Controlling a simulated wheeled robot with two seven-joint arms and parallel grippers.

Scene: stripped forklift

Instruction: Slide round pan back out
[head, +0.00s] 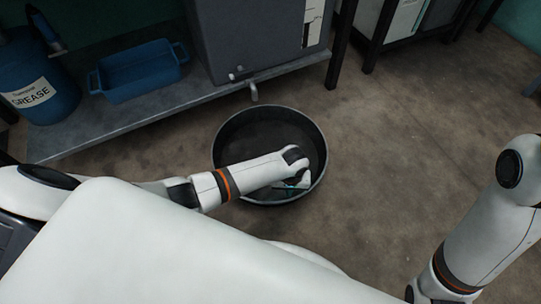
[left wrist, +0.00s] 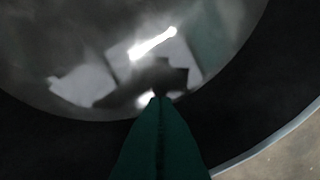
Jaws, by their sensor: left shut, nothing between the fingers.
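The round dark pan (head: 252,133) stands on the floor, below a small spout at the bench edge. My left arm reaches over its near rim, and my left gripper (head: 303,181) is at the pan's near right side, over its inside. Part of the pan is hidden behind the arm. In the left wrist view the shut fingers (left wrist: 157,104) point towards a shiny, reflecting surface inside the pan (left wrist: 262,95), with nothing between them. I cannot tell whether the fingers touch the pan. My right gripper is out of view.
A grey bench shelf (head: 125,119) holds a blue grease drum (head: 38,78), a blue tray (head: 140,72) and a grey cabinet (head: 262,40). The spout (head: 254,92) overhangs the pan's far side. Dark table legs (head: 341,45) stand behind. The floor to the right is clear.

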